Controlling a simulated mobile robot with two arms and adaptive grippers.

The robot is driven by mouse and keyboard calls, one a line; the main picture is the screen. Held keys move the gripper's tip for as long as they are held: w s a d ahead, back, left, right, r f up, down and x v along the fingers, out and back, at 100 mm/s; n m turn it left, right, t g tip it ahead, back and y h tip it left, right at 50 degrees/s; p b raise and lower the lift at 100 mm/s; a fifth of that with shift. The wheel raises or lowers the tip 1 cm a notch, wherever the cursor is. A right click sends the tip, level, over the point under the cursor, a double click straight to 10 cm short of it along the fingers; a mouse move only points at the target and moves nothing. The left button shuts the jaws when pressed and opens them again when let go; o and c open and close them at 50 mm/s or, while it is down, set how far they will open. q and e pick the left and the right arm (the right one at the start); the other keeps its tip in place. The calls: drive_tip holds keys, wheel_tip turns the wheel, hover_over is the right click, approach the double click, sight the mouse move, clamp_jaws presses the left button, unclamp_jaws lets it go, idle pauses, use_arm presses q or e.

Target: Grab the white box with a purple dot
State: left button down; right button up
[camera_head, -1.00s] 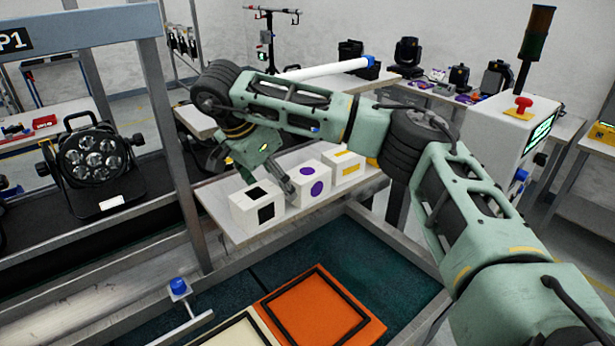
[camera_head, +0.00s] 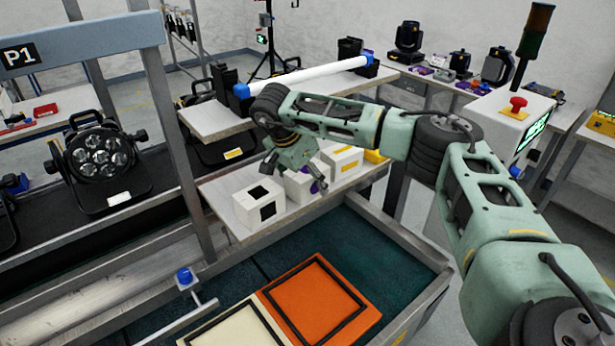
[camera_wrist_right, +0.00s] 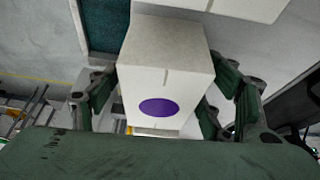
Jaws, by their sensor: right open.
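The white box with a purple dot (camera_head: 297,188) stands on a small pale shelf, between two other white boxes. My right gripper (camera_head: 297,167) is over it and partly covers it and its dot in the head view. In the right wrist view, the box (camera_wrist_right: 165,60) with its purple dot sits between the spread fingers of my open right gripper (camera_wrist_right: 160,95). There is a narrow gap at the left finger; contact on the right is unclear. My left gripper is out of view.
A white box with a black square (camera_head: 258,204) stands close on the left, and one with a yellow mark (camera_head: 343,162) close on the right. The shelf (camera_head: 330,197) has a bare front strip. An orange panel (camera_head: 318,305) lies below.

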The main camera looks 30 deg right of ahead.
drive_tip(key=shift+a, duration=0.1)
drive_tip(key=c, duration=1.5)
drive_tip(key=shift+r, duration=0.15)
